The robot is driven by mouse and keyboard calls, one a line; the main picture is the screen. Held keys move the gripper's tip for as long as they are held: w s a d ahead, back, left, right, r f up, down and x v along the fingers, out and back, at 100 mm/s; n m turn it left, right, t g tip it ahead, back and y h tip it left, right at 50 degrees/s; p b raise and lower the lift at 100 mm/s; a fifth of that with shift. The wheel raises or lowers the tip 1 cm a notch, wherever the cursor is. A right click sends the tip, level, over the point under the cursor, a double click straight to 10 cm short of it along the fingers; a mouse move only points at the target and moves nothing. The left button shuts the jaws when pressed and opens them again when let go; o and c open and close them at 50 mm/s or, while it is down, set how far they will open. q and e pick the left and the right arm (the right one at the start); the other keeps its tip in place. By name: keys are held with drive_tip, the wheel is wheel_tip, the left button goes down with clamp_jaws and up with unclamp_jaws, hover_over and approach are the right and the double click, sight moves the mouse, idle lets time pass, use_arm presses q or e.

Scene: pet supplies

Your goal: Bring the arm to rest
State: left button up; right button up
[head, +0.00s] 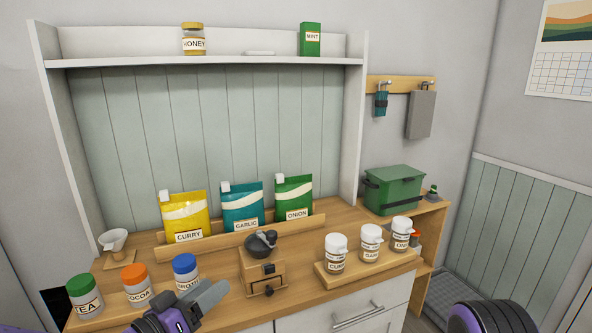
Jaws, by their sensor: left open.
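My left gripper (207,299) comes in at the bottom, its grey fingers pointing right and up, in front of the counter. It is open, with nothing visible between its fingers. It is in front of and partly covers the blue-lidded jar (186,268); whether they touch I cannot tell. A dark ribbed and purple part at the bottom right is my right arm; its gripper is out of view.
The wooden counter (220,265) holds a green-lidded jar (83,296), an orange-lidded jar (137,286), a grinder (262,267), three pouches, and a tray (360,270) with three white-lidded jars. A green box (393,190) stands right. A shelf (220,61) is above.

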use_arm(q)
drive_tip(key=s+a+f+n+g+y, duration=0.2)
drive_tip(key=s+a+f+n+y, duration=0.1)
drive_tip(key=f, duration=0.5)
drive_tip(key=s+a+f+n+g+y, duration=0.1)
drive_tip(key=s+a+f+n+y, duration=0.25)
drive_tip(key=f, duration=0.45)
drive_tip(key=s+a+f+n+g+y, duration=0.2)
drive_tip(key=f+n+y, duration=0.1)
drive_tip(key=f, duration=0.6)
drive_tip(key=s+a+f+g+y, duration=0.1)
drive_tip(key=s+a+f+g, duration=0.1)
drive_tip(key=s+f, duration=0.4)
drive_tip(key=s+a+f+m+g+y+b, duration=0.1)
drive_tip(key=s+f+g, duration=0.3)
drive_tip(key=s, duration=1.1)
wheel_tip(320, 180, down, 4)
drive_tip(key=shift+s+a+r+g+y, duration=0.2)
drive_tip(key=shift+s+a+g+y, duration=0.2)
drive_tip(key=shift+a+y, duration=0.35)
